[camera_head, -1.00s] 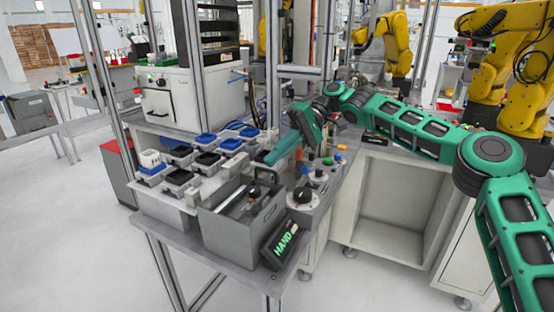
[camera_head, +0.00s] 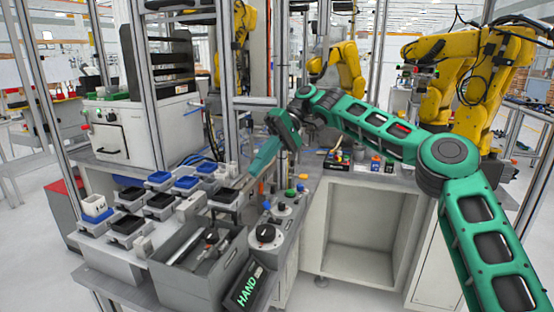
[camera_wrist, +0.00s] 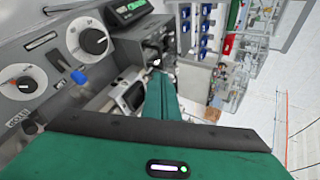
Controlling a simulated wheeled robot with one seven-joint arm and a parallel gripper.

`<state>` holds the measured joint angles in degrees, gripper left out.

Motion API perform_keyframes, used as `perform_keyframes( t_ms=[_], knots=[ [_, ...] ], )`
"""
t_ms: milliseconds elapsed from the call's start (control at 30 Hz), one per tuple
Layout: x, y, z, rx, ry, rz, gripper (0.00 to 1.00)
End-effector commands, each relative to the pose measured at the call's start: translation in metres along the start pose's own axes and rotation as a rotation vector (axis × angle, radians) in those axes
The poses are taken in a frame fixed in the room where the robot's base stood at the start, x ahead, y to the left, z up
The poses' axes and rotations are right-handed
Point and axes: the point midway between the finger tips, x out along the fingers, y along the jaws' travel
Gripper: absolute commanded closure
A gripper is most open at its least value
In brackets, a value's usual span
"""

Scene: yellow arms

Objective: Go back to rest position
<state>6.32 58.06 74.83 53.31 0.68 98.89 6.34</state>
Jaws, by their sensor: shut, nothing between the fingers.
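My green arm reaches in from the right in the head view and ends in my gripper (camera_head: 252,172). The gripper's teal fingers are shut and empty. They point down and left, above the back of the workbench, beyond the grey toolbox (camera_head: 182,287). In the wrist view the shut fingers (camera_wrist: 161,92) show as one teal wedge with nothing held.
A control panel with a black knob (camera_head: 265,234) and coloured buttons stands right of the toolbox, near a HAND display (camera_head: 244,288). Several blue and black bins (camera_head: 160,178) fill the bench's left. A white machine (camera_head: 128,130) and metal posts stand behind; yellow robot arms (camera_head: 480,75) stand at back right.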

Motion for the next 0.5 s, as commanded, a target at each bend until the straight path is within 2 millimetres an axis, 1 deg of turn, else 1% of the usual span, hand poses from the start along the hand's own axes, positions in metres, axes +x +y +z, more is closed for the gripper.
perform_keyframes(
  t_ms=[33, 67, 167, 233, 367, 467, 500],
  knots=[
    [0.007, -0.003, 0.007, 0.018, -0.005, 0.057, 1.0],
    [0.011, -0.001, 0.011, 0.032, -0.008, 0.09, 1.0],
    [0.024, 0.007, 0.025, 0.086, -0.011, 0.201, 1.0],
    [0.03, 0.016, 0.037, 0.128, -0.009, 0.275, 1.0],
    [0.033, 0.038, 0.064, 0.214, 0.005, 0.404, 1.0],
    [0.03, 0.058, 0.089, 0.286, 0.021, 0.494, 1.0],
    [0.028, 0.066, 0.1, 0.316, 0.031, 0.528, 1.0]
  ],
)
